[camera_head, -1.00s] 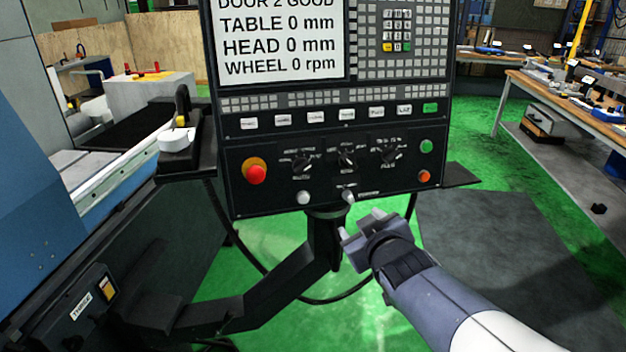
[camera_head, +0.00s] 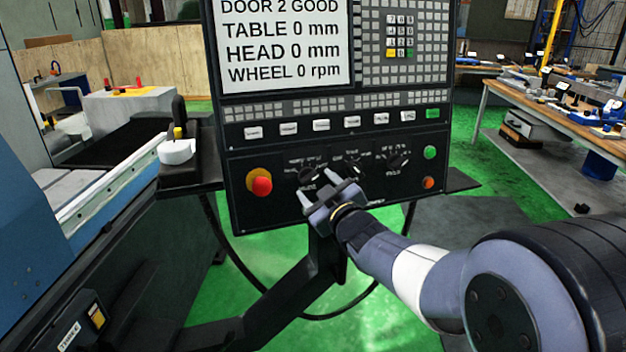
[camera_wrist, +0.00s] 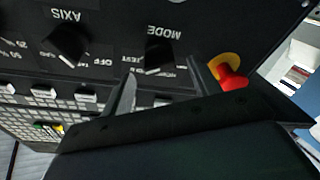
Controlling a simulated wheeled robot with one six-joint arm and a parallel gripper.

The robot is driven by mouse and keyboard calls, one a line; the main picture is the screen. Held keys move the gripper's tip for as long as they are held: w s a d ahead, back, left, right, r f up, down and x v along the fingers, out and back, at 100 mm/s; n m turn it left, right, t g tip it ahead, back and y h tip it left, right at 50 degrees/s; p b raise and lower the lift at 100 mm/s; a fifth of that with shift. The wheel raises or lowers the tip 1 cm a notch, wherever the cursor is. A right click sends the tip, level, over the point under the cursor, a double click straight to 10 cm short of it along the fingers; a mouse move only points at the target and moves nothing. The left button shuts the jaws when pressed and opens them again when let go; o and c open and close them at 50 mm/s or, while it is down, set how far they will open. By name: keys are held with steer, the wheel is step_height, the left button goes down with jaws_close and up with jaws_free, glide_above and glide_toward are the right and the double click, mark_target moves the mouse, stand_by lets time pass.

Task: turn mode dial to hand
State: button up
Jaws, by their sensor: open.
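The mode dial (camera_head: 309,175) is a black knob, the leftmost of three dials on the lower control panel. In the wrist view the mode dial (camera_wrist: 158,57) shows upside down by its MODE label, with a pale mark at its lower end. Which setting it points to is too small to tell. My gripper (camera_head: 316,185) is open and empty, just in front of the panel by this dial. In the wrist view the fingers of my gripper (camera_wrist: 164,84) lie either side of the dial's line; contact cannot be made out.
A red stop button (camera_head: 261,183) on a yellow base is left of the dial, close to one finger in the wrist view. The axis dial (camera_head: 353,168) and a third dial (camera_head: 398,162) are to the right. A row of white keys runs above.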

mark_target(308, 178)
steer(key=shift+x, duration=1.5)
steer(key=shift+c, duration=0.5)
steer(key=c, duration=0.9)
